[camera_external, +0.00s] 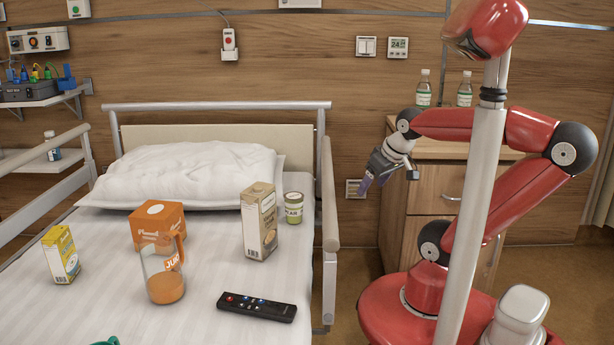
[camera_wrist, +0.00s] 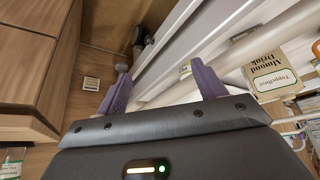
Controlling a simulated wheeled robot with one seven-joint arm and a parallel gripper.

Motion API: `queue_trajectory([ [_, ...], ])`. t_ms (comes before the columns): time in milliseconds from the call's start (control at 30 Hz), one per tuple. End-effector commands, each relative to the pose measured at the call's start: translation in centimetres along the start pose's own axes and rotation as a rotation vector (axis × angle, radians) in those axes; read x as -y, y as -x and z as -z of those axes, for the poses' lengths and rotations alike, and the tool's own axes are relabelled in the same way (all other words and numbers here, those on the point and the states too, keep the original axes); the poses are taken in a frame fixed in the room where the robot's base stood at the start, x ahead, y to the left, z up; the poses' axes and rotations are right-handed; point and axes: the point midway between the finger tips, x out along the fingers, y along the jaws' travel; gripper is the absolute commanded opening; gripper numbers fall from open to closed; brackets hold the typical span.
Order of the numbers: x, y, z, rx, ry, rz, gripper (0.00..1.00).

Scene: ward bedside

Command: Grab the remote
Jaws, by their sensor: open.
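The remote (camera_external: 257,307) is black with coloured buttons and lies flat on the white bed sheet near the front right of the mattress. My gripper (camera_external: 364,187) hangs in the air to the right of the bed rail, beside the bedside cabinet, well above and away from the remote. In the wrist view my gripper (camera_wrist: 161,88) shows two purple fingers spread wide apart with nothing between them. I do not see the remote in the wrist view.
The bed rail (camera_external: 330,225) stands between my gripper and the mattress. The cabinet (camera_external: 432,196) bears two bottles.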

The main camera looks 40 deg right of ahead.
Motion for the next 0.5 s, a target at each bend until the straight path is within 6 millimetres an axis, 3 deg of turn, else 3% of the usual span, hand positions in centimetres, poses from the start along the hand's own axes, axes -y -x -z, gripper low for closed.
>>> queue_trajectory([
  [233, 0.0, 0.8, 0.5, -0.003, 0.000, 0.000, 0.70],
  [400, 0.0, 4.3, 2.5, -0.006, 0.000, 0.000, 0.70],
  [500, 1.9, 4.1, 3.7, 0.019, 0.044, 0.022, 0.70],
])
